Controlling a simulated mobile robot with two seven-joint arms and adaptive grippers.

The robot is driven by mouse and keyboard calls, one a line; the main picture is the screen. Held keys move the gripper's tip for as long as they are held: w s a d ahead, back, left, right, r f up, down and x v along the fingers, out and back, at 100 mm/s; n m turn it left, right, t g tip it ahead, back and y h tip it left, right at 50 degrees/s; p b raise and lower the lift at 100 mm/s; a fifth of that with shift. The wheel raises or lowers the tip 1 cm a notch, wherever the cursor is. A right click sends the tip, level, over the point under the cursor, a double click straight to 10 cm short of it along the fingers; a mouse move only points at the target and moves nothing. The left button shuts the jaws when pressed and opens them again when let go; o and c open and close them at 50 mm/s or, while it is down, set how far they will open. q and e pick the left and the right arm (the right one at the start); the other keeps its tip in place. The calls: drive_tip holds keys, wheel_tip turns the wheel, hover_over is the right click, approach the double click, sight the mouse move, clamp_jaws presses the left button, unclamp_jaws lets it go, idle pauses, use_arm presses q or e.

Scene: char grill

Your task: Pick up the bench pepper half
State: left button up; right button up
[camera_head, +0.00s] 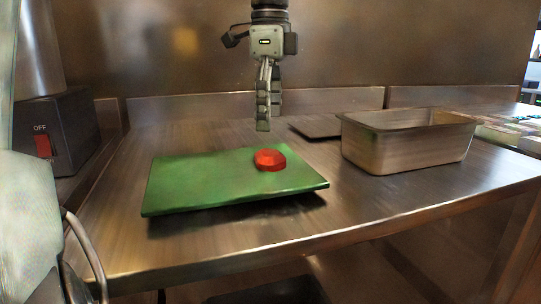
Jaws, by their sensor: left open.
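The red pepper half (269,160) lies on the green cutting board (190,185), near the board's back right part. The board sits on the steel bench (215,243). My left gripper (264,128) hangs pointing down above the pepper half in the head view, with a gap between its fingertips and the pepper. It is seen edge-on, so its fingers overlap. It is open and holds nothing. My right gripper is not in view.
A deep metal pan (407,148) stands to the right of the board. A flat dark plate (316,126) lies behind, left of the pan. A dark box with a red OFF switch (42,145) stands at the left. A steel wall rises at the back.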

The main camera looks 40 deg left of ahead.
sight(269, 152)
use_arm(q)
wheel_tip(269, 152, down, 6)
drive_tip(key=shift+s+f, duration=0.15)
drive_tip(key=shift+f, duration=0.1)
drive_tip(key=shift+c, duration=0.2)
drive_tip(key=c, duration=1.2)
